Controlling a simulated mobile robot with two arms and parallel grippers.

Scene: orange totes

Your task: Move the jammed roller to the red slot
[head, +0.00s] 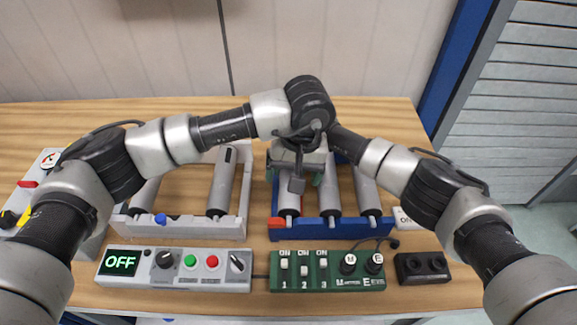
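A grey rack (190,228) at the left holds two grey rollers, one at its left side (146,194) and one at its right side (221,182), with a gap between them. A blue rack (345,228) holds three rollers: left (289,203), middle (328,197) and right (367,192). A red marker (277,223) sits at the blue rack's front left corner, by the left roller. Both arms meet over the blue rack. A gripper (297,185) is above the left roller and covers its rear part; which arm bears it is unclear. Its fingertips' grip is hidden.
A grey control box (175,283) with a display reading OFF and a green switch box (325,285) stand in front of the racks. A black two-hole block (421,267) is at the right. A blue marker (160,219) is on the grey rack. A wall stands behind.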

